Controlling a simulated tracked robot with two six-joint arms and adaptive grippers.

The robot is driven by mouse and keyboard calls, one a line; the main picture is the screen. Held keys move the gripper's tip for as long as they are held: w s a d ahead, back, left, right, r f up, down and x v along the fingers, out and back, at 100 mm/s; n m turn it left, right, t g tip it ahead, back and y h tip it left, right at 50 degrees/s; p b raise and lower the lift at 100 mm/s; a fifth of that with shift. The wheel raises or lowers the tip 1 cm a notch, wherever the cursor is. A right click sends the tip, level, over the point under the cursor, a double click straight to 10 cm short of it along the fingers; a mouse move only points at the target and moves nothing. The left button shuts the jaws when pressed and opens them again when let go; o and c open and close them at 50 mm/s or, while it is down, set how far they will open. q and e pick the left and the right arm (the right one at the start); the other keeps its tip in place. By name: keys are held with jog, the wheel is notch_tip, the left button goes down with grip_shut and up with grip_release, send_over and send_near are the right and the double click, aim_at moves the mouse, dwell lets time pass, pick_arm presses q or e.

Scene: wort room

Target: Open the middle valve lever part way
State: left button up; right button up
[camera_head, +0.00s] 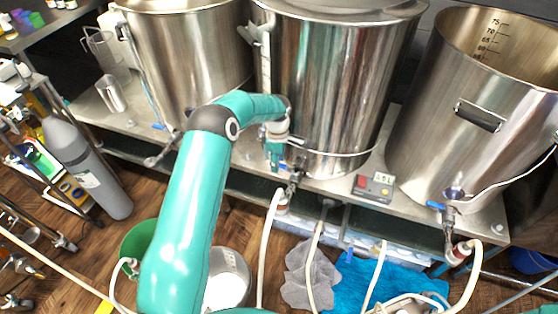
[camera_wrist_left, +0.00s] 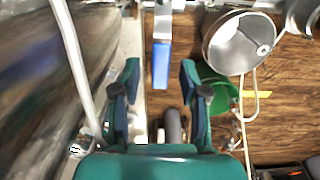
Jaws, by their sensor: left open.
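The middle kettle (camera_head: 325,90) stands on the metal bench. Its valve (camera_head: 294,176) sits low at its front, with the blue lever (camera_head: 284,165) partly hidden by my left gripper (camera_head: 275,160). In the left wrist view the blue lever (camera_wrist_left: 161,66) shows as a straight bar in the gap between the fingertips of my left gripper (camera_wrist_left: 160,75). The fingers are open, and floor shows between each finger and the lever. I cannot tell how deep the lever sits between them. My right gripper is not in view.
The left kettle (camera_head: 190,60) and right kettle (camera_head: 480,110) have blue-levered valves too. A small red-and-grey box (camera_head: 373,187) with a display sits on the bench. White hoses (camera_head: 268,245) hang in front. A green bucket (camera_head: 138,240) and metal pot (camera_head: 228,275) stand on the floor.

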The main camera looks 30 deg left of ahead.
pick_arm(q)
grip_shut()
